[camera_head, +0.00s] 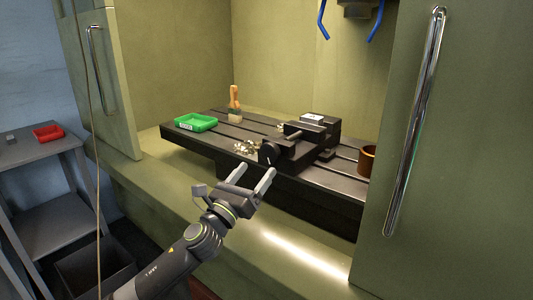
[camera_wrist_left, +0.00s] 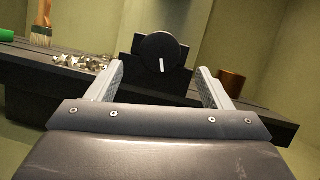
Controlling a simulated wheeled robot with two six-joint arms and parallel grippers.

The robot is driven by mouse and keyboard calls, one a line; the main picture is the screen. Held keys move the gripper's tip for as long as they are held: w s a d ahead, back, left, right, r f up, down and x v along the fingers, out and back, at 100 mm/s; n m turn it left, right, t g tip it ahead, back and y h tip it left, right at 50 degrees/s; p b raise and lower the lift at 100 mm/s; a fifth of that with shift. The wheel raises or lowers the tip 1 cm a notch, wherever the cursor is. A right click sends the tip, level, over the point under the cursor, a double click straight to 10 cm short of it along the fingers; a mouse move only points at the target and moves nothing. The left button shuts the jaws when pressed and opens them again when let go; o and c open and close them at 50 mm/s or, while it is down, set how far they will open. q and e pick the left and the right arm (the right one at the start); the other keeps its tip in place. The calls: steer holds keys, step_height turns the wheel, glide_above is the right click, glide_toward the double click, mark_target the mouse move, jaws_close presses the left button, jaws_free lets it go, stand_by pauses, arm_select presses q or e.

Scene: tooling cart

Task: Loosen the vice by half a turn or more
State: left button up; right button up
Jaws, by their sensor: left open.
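The dark vice (camera_head: 304,140) is mounted on the slotted machine table (camera_head: 215,148) inside the open enclosure. Its round black knob (camera_head: 267,155) faces me at the front; in the left wrist view the knob (camera_wrist_left: 160,52) shows a white line pointing nearly straight down. My left gripper (camera_head: 254,170) is open and empty, just in front of the knob and apart from it. In the left wrist view the knob appears between and beyond the two fingers (camera_wrist_left: 162,85). My right gripper is not in view.
A brown cup (camera_head: 367,160) stands at right. Enclosure doors with long handles (camera_head: 415,125) flank the opening. A grey cart with a red tray (camera_head: 47,132) is far left.

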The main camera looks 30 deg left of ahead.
mark_target(268, 156)
arm_select(q)
steer(key=shift+p+x, duration=0.8)
steer(key=shift+x, duration=2.4)
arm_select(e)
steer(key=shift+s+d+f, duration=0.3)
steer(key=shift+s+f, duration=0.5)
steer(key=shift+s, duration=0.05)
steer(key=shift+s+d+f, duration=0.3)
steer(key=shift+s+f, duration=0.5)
arm_select(q)
steer(key=c, duration=1)
steer(key=shift+o, duration=0.2)
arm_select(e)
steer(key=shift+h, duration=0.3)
arm_select(q)
steer(key=shift+d+n, duration=0.1)
steer(key=shift+n, duration=0.3)
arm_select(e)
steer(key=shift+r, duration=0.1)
